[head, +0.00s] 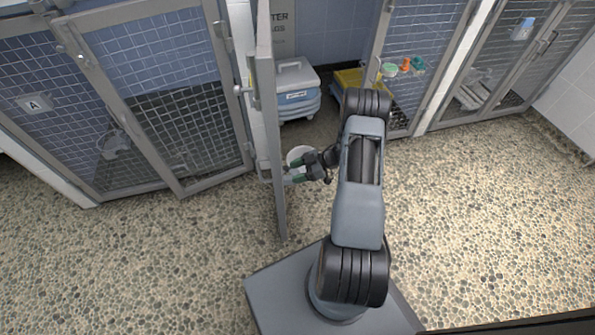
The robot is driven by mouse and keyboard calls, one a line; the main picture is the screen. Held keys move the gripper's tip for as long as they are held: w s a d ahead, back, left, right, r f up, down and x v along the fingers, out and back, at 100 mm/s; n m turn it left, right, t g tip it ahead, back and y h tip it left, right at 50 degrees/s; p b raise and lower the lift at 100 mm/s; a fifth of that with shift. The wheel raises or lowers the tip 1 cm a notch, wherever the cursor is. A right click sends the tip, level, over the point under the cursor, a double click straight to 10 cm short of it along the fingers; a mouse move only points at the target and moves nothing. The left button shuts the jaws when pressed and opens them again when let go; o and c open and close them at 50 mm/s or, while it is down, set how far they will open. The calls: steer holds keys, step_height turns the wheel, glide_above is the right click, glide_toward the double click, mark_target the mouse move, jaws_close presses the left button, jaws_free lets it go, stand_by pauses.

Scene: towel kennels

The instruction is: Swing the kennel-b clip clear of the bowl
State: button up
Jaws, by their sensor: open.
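The middle kennel's door (267,130) stands open and shows nearly edge-on in the head view. A white bowl (299,153) sits just right of the door, partly hidden behind my gripper. My gripper (291,173) is open, with its fingers pointing left toward the door and close to it. I cannot tell whether the fingers touch the door or the bowl. I cannot make out the clip for certain; small fittings by the fingertips are too small and overlapped to tell apart.
A blue-grey carrier (296,92) stands inside the middle kennel, with a yellow bin (348,79) to its right. The left kennel, with an A plate (34,104), has a mesh door (165,90). Small coloured items (405,66) sit right.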

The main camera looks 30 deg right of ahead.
steer(key=p+v, duration=0.3)
steer(key=v, duration=1.1)
steer(key=shift+p, duration=0.35)
steer(key=shift+f, duration=0.1)
